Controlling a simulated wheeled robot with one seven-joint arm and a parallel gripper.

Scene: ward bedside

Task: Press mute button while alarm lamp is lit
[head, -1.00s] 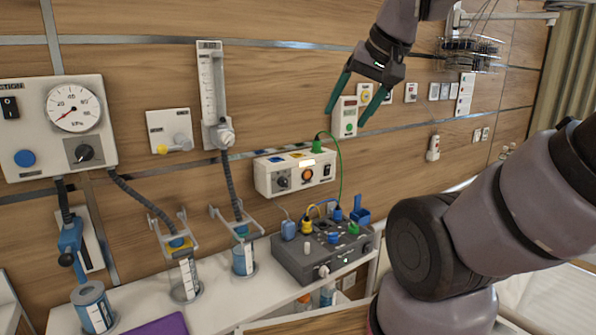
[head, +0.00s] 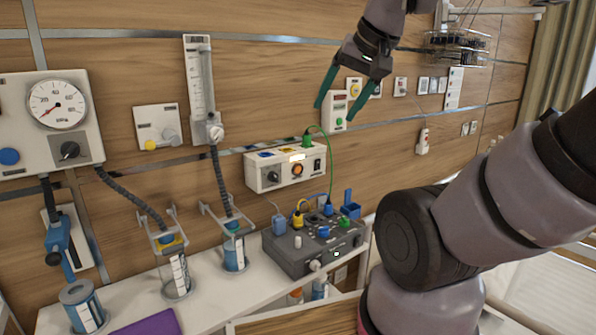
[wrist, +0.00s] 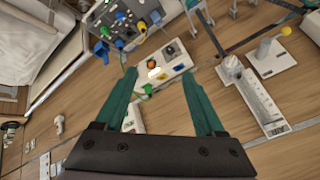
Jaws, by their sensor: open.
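A white wall box (head: 257,180) carries a round orange button or lamp (head: 297,170), a brightly glowing white strip (head: 297,157), a black knob (head: 274,176) and a dark switch (head: 317,165). No readable label tells which is the mute button or the alarm lamp. My gripper (head: 336,110) is open and empty, its green fingers apart, above and to the right of the box in the head view. In the wrist view the orange part (wrist: 152,63) and the box show between the fingers (wrist: 160,60), with no visible contact.
A small panel with a red display and green button (head: 340,121) shows between my fingers in the head view. A grey device (head: 310,258) with coloured plugs stands on the shelf below; a green cable rises to the box. Gauges, hoses and canisters (head: 235,252) are at left.

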